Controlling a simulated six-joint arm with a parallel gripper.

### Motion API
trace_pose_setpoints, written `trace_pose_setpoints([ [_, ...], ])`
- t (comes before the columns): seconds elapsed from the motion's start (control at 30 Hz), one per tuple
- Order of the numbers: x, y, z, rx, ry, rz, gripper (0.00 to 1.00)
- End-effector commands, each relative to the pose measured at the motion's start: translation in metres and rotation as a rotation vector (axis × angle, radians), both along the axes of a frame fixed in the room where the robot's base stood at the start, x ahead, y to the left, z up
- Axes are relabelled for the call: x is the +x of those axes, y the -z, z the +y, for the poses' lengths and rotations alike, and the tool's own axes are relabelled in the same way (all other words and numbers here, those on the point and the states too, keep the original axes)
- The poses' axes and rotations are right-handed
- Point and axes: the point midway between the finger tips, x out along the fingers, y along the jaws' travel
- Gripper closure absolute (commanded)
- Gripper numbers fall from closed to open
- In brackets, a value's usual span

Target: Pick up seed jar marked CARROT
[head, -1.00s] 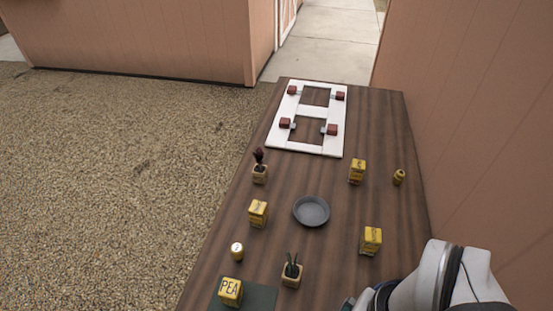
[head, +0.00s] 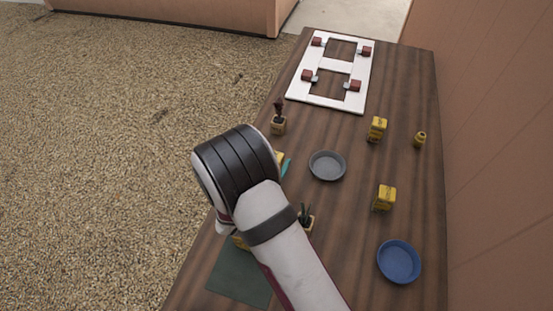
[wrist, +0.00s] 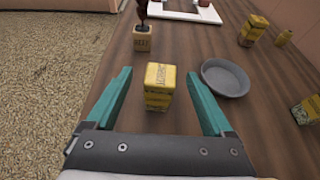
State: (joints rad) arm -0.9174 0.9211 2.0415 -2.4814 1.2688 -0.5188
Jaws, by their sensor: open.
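A yellow square seed jar (wrist: 159,86) stands upright on the wooden table in the wrist view. It has dark lettering on its top and front, too small to read surely as CARROT. My gripper (wrist: 158,76) is open, its two teal fingers reaching to the left and right of this jar with a gap on each side. In the head view my arm covers most of this jar; only a yellow sliver (head: 280,157) shows beside a teal finger. Other yellow jars (head: 377,129) and (head: 385,198) stand on the right, labels unreadable.
A grey dish (wrist: 226,77) lies close right of the jar. A pot marked BEET (wrist: 145,40) stands beyond it. A blue dish (head: 399,262), a small round jar (head: 420,139), a plant pot (head: 306,219), a dark green mat (head: 238,276) and a white frame (head: 300,84) are also on the table.

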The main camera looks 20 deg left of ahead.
Motion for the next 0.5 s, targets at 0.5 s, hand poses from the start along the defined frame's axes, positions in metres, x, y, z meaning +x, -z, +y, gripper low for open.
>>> trace_pose_setpoints([
  [0.5, 0.028, 0.018, -0.002, 0.002, 0.004, 0.0, 0.28],
])
